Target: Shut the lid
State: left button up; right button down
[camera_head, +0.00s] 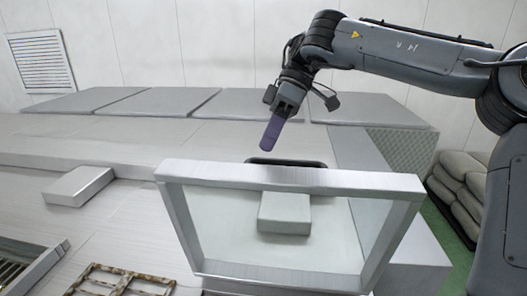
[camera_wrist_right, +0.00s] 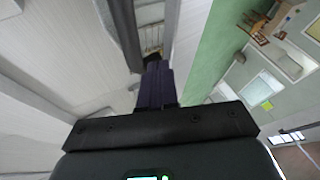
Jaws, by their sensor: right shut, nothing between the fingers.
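The lid (camera_head: 290,178) is a pale metal frame around a clear pane, standing raised and tilted in the middle foreground of the head view. A black handle-like bar (camera_head: 285,162) shows just behind its top edge. My right gripper (camera_head: 267,146) has purple fingers, shut and empty, pointing down just above and behind the lid's top edge. A small gap to the lid seems to show, but contact with the black bar cannot be told. The purple fingers also show in the right wrist view (camera_wrist_right: 157,84). My left gripper is not in view.
A pale block (camera_head: 284,212) shows through the pane. Another pale block (camera_head: 78,186) lies on the metal surface at left. Stacked sacks (camera_head: 459,185) stand at the right on the green floor.

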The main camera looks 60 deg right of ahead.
jog(key=shift+x, duration=1.6)
jog(key=shift+a, duration=0.1)
